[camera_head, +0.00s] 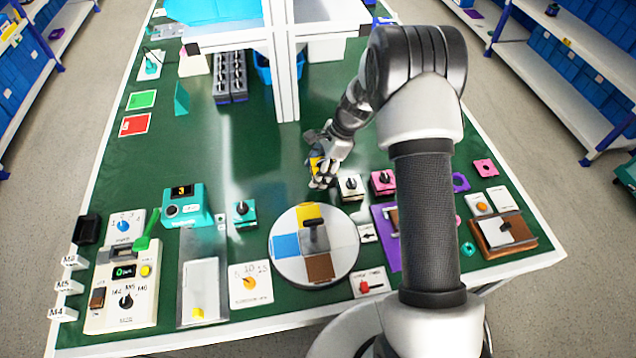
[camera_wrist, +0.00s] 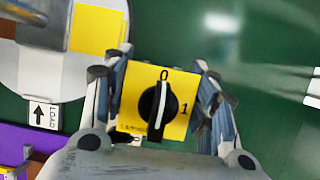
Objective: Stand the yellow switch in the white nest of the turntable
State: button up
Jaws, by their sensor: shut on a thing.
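The yellow switch (camera_wrist: 141,97), a square yellow face with a black knob and the marks 0 and 1, sits between the fingers of my gripper (camera_wrist: 160,100) in the wrist view. My gripper (camera_head: 322,172) is shut on it. In the head view only a bit of the yellow switch (camera_head: 315,163) shows between the fingers, above the green table behind the turntable. The round turntable (camera_head: 343,236) has blue, yellow, brown and white sectors and a dark handle in the middle. Its white nest (camera_head: 340,233) is on the right side. Part of the turntable (camera_wrist: 60,75) also shows at upper left in the wrist view.
A white switch (camera_head: 350,187) and a pink switch (camera_head: 383,182) stand right of my gripper. A teal switch (camera_head: 243,213) stands left of the turntable. A white arrow label (camera_head: 368,233) lies at the turntable's right. A white post (camera_head: 284,80) rises behind. Green table is clear left of my gripper.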

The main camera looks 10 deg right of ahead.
jog(key=shift+f+b, duration=0.65)
jog(key=shift+f, duration=1.65)
jog(key=shift+f, duration=0.1)
jog(key=o, duration=1.3)
